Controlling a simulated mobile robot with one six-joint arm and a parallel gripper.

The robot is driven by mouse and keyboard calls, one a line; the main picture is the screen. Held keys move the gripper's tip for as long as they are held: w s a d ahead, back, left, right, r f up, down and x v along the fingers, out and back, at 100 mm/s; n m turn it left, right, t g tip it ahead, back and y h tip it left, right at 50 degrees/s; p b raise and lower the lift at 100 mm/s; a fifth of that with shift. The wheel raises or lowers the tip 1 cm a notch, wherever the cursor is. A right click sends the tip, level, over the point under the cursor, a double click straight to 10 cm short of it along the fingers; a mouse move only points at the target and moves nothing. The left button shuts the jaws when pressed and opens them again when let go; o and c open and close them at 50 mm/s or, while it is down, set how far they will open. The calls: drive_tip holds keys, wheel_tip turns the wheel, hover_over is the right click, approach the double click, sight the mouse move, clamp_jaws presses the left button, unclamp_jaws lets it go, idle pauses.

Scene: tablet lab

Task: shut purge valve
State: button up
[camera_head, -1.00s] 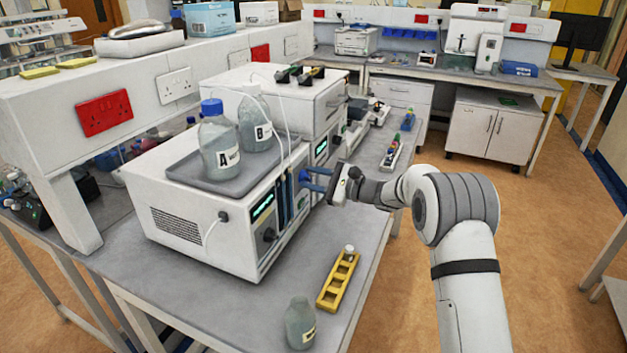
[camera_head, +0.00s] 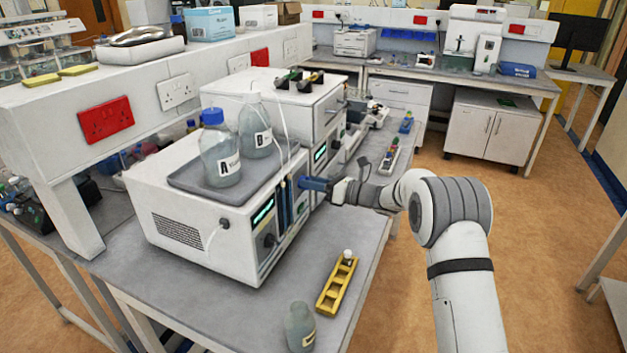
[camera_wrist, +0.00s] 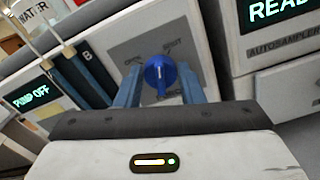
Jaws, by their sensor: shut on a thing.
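The purge valve knob (camera_wrist: 160,74) is round and blue with a pale mark, on a grey panel (camera_wrist: 126,52) on the front of the white pump unit. OPEN and SHUT labels stand above it, and the PURGE label below is partly hidden. My gripper (camera_wrist: 160,88) is shut on the knob, one blue finger on each side. In the head view my gripper (camera_head: 306,183) reaches the front of the pump unit (camera_head: 195,225) from the right, and its fingers hide the knob there. The pump display (camera_wrist: 30,92) reads PUMP OFF.
Bottles A (camera_head: 219,150) and B (camera_head: 255,128) stand in a grey tray (camera_head: 205,192) on the pump unit. A yellow rack (camera_head: 332,297) and a small bottle (camera_head: 300,327) stand at the bench's front. The autosampler (camera_wrist: 275,45) is close on the right in the wrist view.

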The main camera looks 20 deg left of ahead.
drive_tip(key=m+p, duration=0.1)
drive_tip(key=m, duration=0.1)
drive_tip(key=m+p, duration=0.1)
drive_tip(key=m, duration=0.2)
drive_tip(key=shift+w+d+f, duration=0.1)
drive_tip(key=shift+w, duration=0.1)
drive_tip(key=shift+m, duration=0.4)
drive_tip(key=o, duration=1)
drive_tip(key=d, duration=0.2)
drive_tip(key=d+b, duration=0.1)
drive_tip(key=d, duration=0.2)
drive_tip(key=d+b, duration=0.1)
drive_tip(key=d, duration=0.1)
drive_tip(key=shift+s+d, duration=0.3)
drive_tip(key=shift+d, duration=0.1)
